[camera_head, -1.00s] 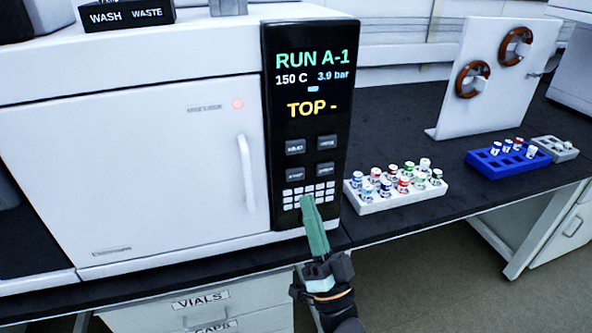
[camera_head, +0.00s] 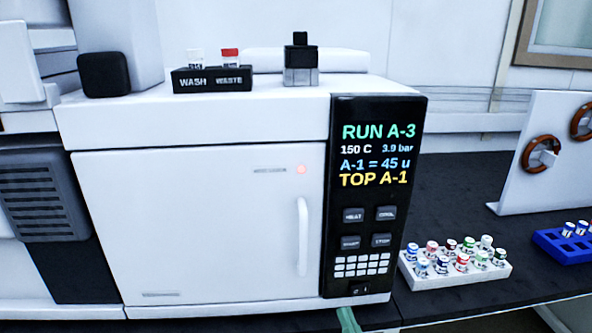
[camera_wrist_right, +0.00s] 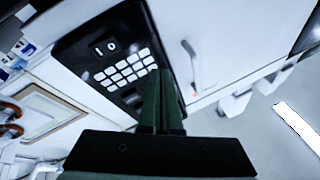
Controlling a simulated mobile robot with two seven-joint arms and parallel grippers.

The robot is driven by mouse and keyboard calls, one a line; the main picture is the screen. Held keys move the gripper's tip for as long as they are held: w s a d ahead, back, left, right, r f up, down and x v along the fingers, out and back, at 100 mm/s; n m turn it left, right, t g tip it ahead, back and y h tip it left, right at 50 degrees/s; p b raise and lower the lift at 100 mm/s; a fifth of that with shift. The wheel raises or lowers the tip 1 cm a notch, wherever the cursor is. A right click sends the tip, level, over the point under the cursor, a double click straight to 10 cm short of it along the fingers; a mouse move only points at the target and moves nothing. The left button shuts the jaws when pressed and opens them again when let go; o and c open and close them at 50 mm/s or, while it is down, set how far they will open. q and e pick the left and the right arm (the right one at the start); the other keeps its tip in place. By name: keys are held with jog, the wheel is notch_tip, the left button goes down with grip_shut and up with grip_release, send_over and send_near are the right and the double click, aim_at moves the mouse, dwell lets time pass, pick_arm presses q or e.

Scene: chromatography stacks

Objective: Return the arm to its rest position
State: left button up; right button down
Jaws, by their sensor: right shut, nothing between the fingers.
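My right gripper (camera_head: 347,320) shows only as a green tip at the bottom edge of the head view, below the instrument's panel. In the right wrist view its two dark green fingers (camera_wrist_right: 162,80) are together with nothing between them. They overlap the lower edge of the black control panel (camera_wrist_right: 90,55) in that view. In the head view the panel (camera_head: 378,130) reads RUN A-3, 150 C, 3.9 bar, A-1 = 45 u and TOP A-1. The rest of my right arm is out of the head view. My left gripper is in neither view.
The white instrument (camera_head: 190,220) has a closed door with a vertical handle (camera_head: 302,235). A white rack (camera_head: 455,277) of several capped vials and a blue rack (camera_head: 556,250) stand to its right. A WASH/WASTE holder (camera_head: 212,84) sits on top.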

jog(key=s+d+f+n+g+h, duration=0.1)
jog(key=s+f+n+g, duration=0.2)
jog(key=s+f+g, duration=0.7)
jog(key=s+d+f+n+g+h, duration=0.1)
jog(key=s+f+n+g, duration=0.15)
jog(key=s+f, duration=0.75)
pick_arm(q)
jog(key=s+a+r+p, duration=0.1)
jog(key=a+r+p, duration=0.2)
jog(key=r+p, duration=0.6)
jog(key=p, duration=0.5)
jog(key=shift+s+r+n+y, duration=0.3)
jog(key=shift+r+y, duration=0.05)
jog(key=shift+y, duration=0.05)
pick_arm(e)
jog(key=w+d+r+m+h, duration=0.1)
jog(key=w+d+r, duration=0.1)
jog(key=r, duration=0.4)
jog(key=shift+w+d+r, duration=0.3)
jog(key=shift+w+d, duration=0.1)
jog(key=shift+w, duration=0.1)
